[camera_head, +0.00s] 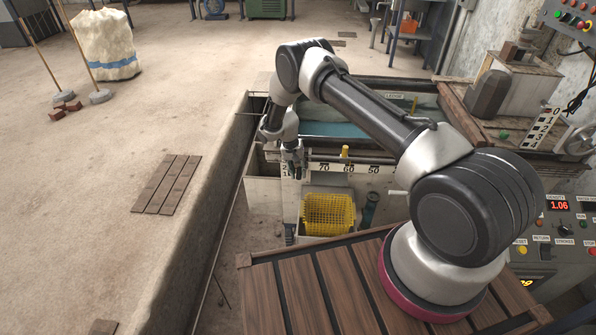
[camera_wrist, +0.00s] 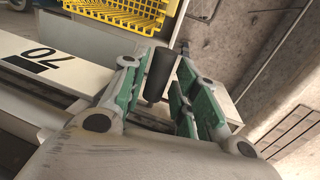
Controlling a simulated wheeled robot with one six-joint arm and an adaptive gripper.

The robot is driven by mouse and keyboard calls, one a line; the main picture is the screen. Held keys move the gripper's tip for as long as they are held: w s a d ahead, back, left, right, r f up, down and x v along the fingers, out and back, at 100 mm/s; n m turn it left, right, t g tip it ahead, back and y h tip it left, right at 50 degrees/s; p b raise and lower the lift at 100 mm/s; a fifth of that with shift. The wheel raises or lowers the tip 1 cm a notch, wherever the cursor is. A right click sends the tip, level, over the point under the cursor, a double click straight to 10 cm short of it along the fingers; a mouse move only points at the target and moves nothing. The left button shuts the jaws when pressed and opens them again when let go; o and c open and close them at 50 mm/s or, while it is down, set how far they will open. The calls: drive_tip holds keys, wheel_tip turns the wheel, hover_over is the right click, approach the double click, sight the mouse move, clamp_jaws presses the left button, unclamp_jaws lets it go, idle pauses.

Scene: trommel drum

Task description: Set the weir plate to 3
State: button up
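A small scale with the digits 2 and 1 (camera_head: 285,170) shows beside my gripper at the left end of the tank front, partly hidden by the fingers. The weir plate itself I cannot clearly make out. My gripper (camera_head: 293,162) points down there. In the wrist view, a black cylindrical handle (camera_wrist: 160,74) stands between the green-padded fingers (camera_wrist: 157,85). The fingers are apart, with a narrow gap seen on the left of the handle; a firm grip does not show.
A white scale strip reading 70, 60, 50 (camera_head: 348,169) runs right of my gripper; its 70 (camera_wrist: 42,55) shows in the wrist view. A yellow basket (camera_head: 328,214) sits below. A 0-to-3 scale (camera_head: 541,128) stands far right. A concrete wall (camera_head: 222,190) borders the left.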

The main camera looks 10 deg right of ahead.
clamp_jaws()
drive_tip(key=shift+r, duration=2.15)
drive_tip(key=shift+w, duration=0.1)
unclamp_jaws()
drive_tip(key=shift+r, duration=0.15)
wheel_tip(320, 180, up, 12)
drive_tip(key=a, duration=0.2)
drive_tip(key=shift+w+f, duration=0.2)
drive_tip(key=shift+w, duration=0.05)
